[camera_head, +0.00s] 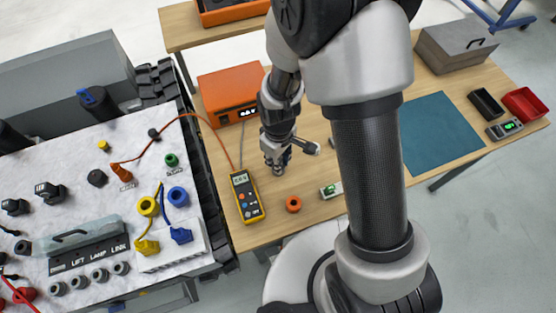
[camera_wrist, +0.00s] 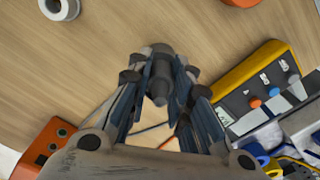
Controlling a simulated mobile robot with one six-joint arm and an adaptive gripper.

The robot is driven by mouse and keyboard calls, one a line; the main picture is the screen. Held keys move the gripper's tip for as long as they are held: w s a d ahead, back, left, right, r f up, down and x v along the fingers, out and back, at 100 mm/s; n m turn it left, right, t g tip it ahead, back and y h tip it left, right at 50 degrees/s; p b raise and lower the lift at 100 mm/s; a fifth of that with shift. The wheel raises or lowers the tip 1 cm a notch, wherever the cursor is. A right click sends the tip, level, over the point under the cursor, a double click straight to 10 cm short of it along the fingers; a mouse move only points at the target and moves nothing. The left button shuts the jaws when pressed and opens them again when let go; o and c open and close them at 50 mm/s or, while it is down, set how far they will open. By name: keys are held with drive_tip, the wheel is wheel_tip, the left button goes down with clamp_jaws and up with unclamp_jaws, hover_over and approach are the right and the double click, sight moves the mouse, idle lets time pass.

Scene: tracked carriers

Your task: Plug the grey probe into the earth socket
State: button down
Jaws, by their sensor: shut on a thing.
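The fingers hide part of the probe's sides. A green socket (camera_head: 171,160), which looks like the earth socket, is on the white carrier top to the left of my gripper. It stands apart from the probe, and its label cannot be read. The socket cannot be made out in the wrist view.
The yellow meter (camera_head: 246,197) lies beside my gripper, with an orange cable running to an orange plug (camera_head: 122,172) on the carrier. The orange box (camera_head: 231,92) stands behind. An orange ring (camera_head: 293,204) lies nearby. Yellow and blue plugs with cables crowd the carrier's near right.

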drive_tip(key=shift+r, duration=0.15)
drive_tip(key=shift+r+p, duration=1.1)
drive_tip(key=shift+r, duration=0.2)
drive_tip(key=shift+r+p, duration=1.4)
drive_tip(key=shift+r, duration=0.35)
drive_tip(key=c, duration=2.1)
unclamp_jaws()
clamp_jaws()
